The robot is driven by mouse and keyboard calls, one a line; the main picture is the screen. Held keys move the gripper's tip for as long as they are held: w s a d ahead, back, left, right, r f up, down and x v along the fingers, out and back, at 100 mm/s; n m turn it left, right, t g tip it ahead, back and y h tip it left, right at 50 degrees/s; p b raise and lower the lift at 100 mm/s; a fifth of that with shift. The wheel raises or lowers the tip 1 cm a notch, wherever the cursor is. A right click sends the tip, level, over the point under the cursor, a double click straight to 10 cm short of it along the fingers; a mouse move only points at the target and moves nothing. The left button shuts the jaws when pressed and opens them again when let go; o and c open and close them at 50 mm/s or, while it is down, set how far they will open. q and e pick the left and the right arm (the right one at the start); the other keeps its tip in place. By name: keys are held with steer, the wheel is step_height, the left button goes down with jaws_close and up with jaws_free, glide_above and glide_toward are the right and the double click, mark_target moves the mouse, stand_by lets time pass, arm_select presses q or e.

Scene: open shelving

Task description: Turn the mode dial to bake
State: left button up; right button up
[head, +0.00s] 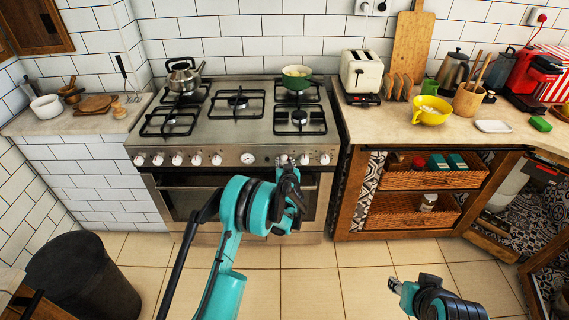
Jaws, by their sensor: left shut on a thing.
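The stove's front panel (232,157) carries a row of white knobs and a larger round dial (248,158) near its middle. My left gripper (284,161) is at the panel, just right of that round dial, and is shut on a knob there. The gripper mostly hides this knob, so its markings and angle cannot be read. Two more knobs (304,159) show to the right, and several (177,160) to the left. My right gripper (395,285) is low at the right, over the floor and away from the stove; its fingers are too small to judge.
The oven door (180,204) below the panel is closed. A kettle (183,76) and a green pot (296,77) stand on the stove top. A wooden cabinet with wicker baskets (405,211) is at the right. A dark bin (80,280) stands at the left. The floor between is clear.

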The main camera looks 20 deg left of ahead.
arm_select(q)
steer(key=o, duration=1.2)
steer(key=shift+c, duration=0.2)
steer(key=v, duration=1.2)
